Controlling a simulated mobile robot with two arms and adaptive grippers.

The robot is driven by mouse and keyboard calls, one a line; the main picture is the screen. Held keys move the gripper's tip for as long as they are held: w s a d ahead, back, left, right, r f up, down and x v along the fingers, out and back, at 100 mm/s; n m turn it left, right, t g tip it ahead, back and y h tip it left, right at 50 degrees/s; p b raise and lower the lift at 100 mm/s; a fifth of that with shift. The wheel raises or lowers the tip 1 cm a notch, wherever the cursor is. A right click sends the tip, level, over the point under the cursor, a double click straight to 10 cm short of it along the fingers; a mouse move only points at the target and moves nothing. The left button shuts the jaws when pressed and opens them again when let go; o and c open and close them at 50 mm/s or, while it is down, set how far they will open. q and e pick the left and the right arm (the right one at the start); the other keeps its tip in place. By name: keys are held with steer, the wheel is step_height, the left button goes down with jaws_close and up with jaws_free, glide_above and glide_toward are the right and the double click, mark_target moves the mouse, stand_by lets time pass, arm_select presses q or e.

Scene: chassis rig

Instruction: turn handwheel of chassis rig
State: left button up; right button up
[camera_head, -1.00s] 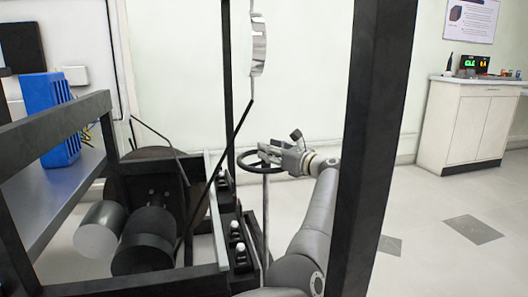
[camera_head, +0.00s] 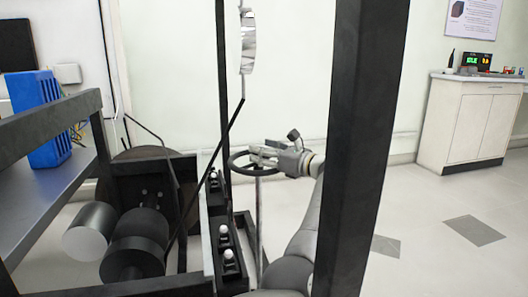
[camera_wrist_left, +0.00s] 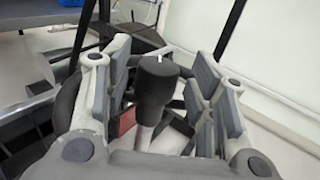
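The handwheel (camera_head: 233,166) is a black ring lying flat on top of a thin upright grey post, beside the rig's dark frame. My left gripper (camera_head: 262,155) reaches in from the right, over the wheel's far right part. In the left wrist view, its two grey padded fingers (camera_wrist_left: 165,88) are spread apart. A black knob (camera_wrist_left: 156,78) on a grey stem stands between them, with visible gaps on both sides. Part of the wheel is hidden by the gripper. My right gripper is in neither view.
A thick black upright beam (camera_head: 365,140) stands in front of my left arm. Black and white knobs (camera_head: 225,236) line the rig's ledge left of the post. A blue box (camera_head: 48,120) sits on the shelf at left. A white cabinet (camera_head: 465,125) stands far right.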

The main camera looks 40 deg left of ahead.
arm_select(q)
steer(key=shift+r, duration=0.2)
step_height(320, 180, up, 10)
steer(key=shift+f, duration=0.15)
stand_by(0.4)
